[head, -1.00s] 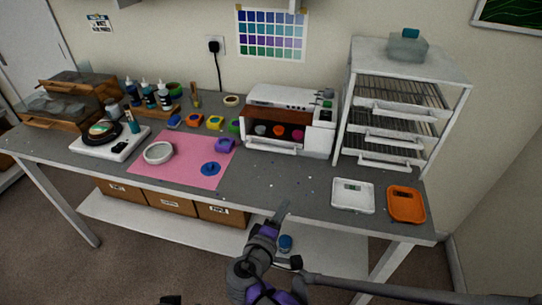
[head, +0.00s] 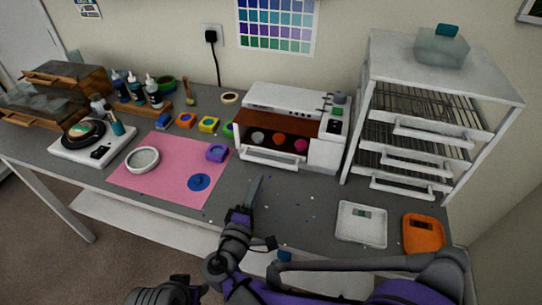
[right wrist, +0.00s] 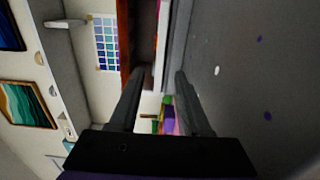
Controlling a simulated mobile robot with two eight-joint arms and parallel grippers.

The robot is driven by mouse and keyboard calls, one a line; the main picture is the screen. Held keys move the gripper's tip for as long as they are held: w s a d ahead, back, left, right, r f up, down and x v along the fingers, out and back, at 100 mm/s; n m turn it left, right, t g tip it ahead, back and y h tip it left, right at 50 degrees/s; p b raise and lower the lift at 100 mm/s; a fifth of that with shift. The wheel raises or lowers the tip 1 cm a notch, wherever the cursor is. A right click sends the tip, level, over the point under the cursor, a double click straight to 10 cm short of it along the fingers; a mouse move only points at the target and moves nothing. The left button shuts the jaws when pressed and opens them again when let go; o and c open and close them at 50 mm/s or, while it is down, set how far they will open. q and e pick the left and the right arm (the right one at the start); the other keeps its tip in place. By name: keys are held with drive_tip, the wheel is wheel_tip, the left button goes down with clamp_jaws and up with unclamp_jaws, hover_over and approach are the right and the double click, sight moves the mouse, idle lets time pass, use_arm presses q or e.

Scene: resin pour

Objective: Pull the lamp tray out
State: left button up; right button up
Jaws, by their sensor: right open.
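The white lamp (head: 290,112) stands on the grey bench with its front open. Its tray (head: 262,157) is inside, with its white handle bar along the lower front, and grey, orange and pink round pieces (head: 278,140) show in the opening. My right gripper (head: 256,183) points up from the bench's front edge, its tips just in front of the handle's left half. In the right wrist view its two fingers (right wrist: 162,78) are apart, with the pale tray front close by the tips; I cannot tell whether they touch. A grey part of mine shows at the bottom left, but no left gripper fingers.
A white rack (head: 425,120) with drawers stands right of the lamp. A pink mat (head: 165,178) with a ring and coloured moulds lies left. Bench before the lamp holds only small specks.

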sight(268, 164)
drive_tip(key=x, duration=1)
drive_tip(key=shift+p, duration=0.35)
drive_tip(key=shift+s, duration=0.1)
clamp_jaws()
idle(0.7)
